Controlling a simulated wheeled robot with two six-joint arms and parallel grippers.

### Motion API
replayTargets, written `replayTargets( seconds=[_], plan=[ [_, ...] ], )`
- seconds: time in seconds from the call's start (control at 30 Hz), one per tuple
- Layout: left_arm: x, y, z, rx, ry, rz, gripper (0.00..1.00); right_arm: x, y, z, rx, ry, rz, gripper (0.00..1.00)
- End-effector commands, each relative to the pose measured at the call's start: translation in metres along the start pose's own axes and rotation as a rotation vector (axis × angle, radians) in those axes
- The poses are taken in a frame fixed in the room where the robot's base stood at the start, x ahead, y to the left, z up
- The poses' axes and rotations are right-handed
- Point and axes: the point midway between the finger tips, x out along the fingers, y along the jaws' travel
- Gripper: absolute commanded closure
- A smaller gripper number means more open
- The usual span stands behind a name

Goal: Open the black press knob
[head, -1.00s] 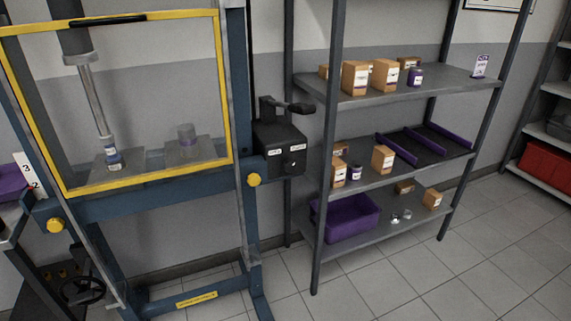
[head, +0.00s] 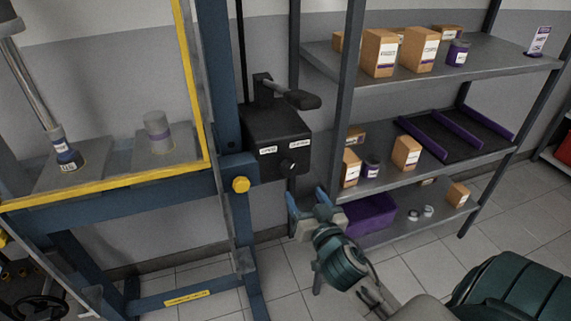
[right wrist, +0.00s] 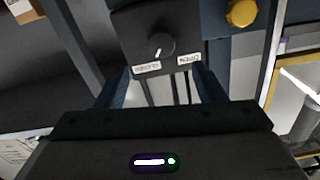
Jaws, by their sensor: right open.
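My left gripper is out of view.
A black lever (head: 289,97) sticks out above the box. A yellow round knob (head: 241,185) is on the press frame at left. A grey shelf rack (head: 345,95) with boxes and a purple bin (head: 368,217) stands close at right. Cables hang below the box.

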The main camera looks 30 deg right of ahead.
Motion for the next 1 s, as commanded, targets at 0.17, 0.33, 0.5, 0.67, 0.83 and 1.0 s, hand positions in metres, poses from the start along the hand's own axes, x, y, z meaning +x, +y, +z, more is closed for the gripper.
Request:
replayTargets(
  seconds=[0.17, 0.33, 0.5, 0.67, 0.83, 1.0],
  plan=[
    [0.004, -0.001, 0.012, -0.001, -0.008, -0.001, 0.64, 0.015, -0.001, -0.005, 0.002, 0.007, 0.000, 0.37],
    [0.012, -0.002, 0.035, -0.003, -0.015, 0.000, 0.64, 0.046, -0.001, -0.006, 0.003, 0.006, -0.001, 0.37],
    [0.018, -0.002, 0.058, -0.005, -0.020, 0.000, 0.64, 0.077, -0.001, -0.006, 0.001, 0.006, -0.001, 0.37],
    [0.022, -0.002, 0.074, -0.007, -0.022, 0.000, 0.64, 0.097, -0.001, -0.004, 0.001, 0.003, 0.000, 0.37],
    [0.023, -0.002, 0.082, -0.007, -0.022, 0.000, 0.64, 0.106, -0.001, -0.003, 0.001, 0.004, -0.002, 0.37],
    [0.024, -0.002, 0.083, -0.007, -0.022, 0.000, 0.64, 0.107, -0.001, -0.002, 0.001, 0.004, -0.002, 0.37]
  ],
)
